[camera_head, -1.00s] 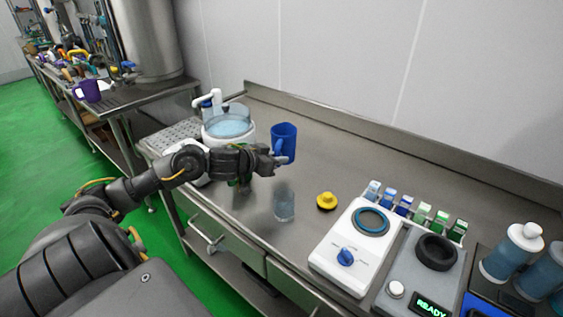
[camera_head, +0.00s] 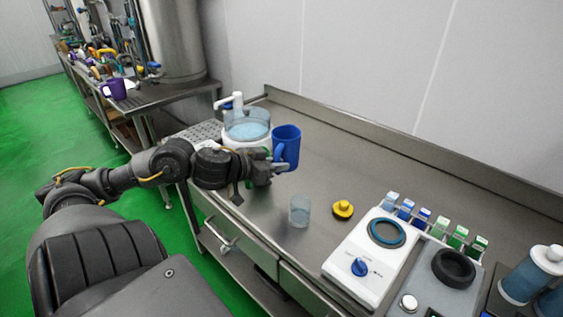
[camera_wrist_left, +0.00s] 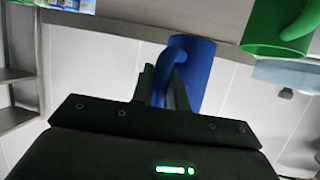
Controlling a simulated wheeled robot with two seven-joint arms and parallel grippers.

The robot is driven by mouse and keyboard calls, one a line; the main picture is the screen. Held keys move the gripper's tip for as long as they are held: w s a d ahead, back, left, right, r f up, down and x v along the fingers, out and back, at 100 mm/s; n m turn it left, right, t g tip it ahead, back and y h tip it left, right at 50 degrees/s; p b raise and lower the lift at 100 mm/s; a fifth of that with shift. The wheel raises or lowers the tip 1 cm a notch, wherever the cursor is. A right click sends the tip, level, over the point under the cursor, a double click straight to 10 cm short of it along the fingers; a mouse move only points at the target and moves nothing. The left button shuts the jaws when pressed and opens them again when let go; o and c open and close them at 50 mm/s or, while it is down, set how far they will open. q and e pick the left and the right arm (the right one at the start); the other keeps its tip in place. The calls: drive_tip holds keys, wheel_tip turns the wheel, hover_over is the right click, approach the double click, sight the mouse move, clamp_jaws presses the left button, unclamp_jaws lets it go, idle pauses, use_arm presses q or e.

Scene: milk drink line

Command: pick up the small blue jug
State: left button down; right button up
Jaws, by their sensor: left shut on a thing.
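The small blue jug (camera_head: 287,145) is upright at the middle of the head view, beside the clear bowl of bluish liquid (camera_head: 246,125). My left gripper (camera_head: 281,167) is shut on its handle side, on the near side of the jug. In the left wrist view the jug (camera_wrist_left: 197,66) sits at the fingertips, with the handle between the two dark fingers. The jug's base is partly hidden by the gripper, and a gap under it is hard to make out. My right gripper is out of view.
A clear glass (camera_head: 300,211) and a yellow object (camera_head: 343,209) stand on the steel counter near the gripper. A white device with a blue knob (camera_head: 364,256) stands to the right. A green jug (camera_wrist_left: 275,30) shows in the left wrist view.

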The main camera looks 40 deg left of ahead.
use_arm(q)
drive_tip(key=shift+v, duration=0.9)
drive_tip(key=shift+d+r, duration=0.1)
drive_tip(key=shift+d, duration=0.1)
drive_tip(key=shift+s, duration=0.1)
